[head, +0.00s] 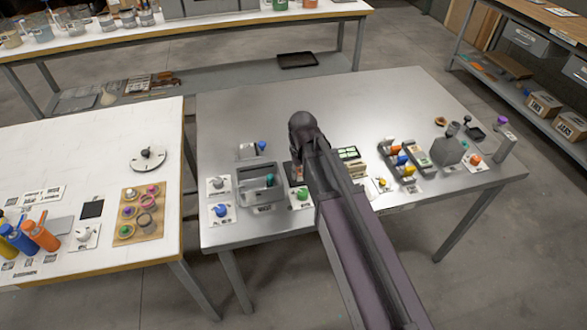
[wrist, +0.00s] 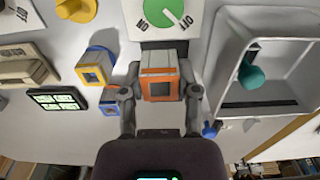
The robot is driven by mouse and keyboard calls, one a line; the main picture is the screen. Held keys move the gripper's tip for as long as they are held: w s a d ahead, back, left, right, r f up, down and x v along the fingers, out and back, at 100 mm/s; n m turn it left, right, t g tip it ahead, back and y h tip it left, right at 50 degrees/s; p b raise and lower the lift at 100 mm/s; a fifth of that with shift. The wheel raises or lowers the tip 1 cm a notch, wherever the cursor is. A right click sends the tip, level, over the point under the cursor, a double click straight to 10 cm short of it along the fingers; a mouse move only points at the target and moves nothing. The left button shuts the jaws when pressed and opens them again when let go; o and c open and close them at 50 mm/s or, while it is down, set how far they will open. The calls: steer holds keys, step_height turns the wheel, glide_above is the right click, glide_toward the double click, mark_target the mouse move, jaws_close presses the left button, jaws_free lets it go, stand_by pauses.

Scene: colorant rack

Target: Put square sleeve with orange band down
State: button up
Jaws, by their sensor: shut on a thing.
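The square sleeve with orange band (wrist: 158,77) is between the two fingers of my gripper (wrist: 160,92) in the wrist view. Its square opening faces the camera. My gripper is shut on it, with one finger on each side. Whether the sleeve touches the table surface cannot be told.
A green knob on an on/off plate (wrist: 165,14) lies just beyond the sleeve. A grey tray (wrist: 229,62) with a teal knob (wrist: 250,76) is to the right.

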steer(key=w, duration=0.1)
steer(key=w+a, duration=0.1)
steer(key=w, duration=0.2)
steer(key=shift+w+a+f, duration=0.25)
steer(key=shift+a, duration=0.15)
steer(key=shift+w+a, duration=0.2)
steer(key=shift+w, duration=0.4)
step_height(320, 180, down, 4)
steer(key=b, duration=0.4)
steer(key=shift+r, duration=0.2)
steer(key=shift+f, duration=0.15)
steer(key=o, duration=0.9)
steer(key=shift+c, duration=0.2)
steer(key=shift+r, duration=0.2)
step_height(320, 180, up, 12)
steer(key=p, duration=1.2)
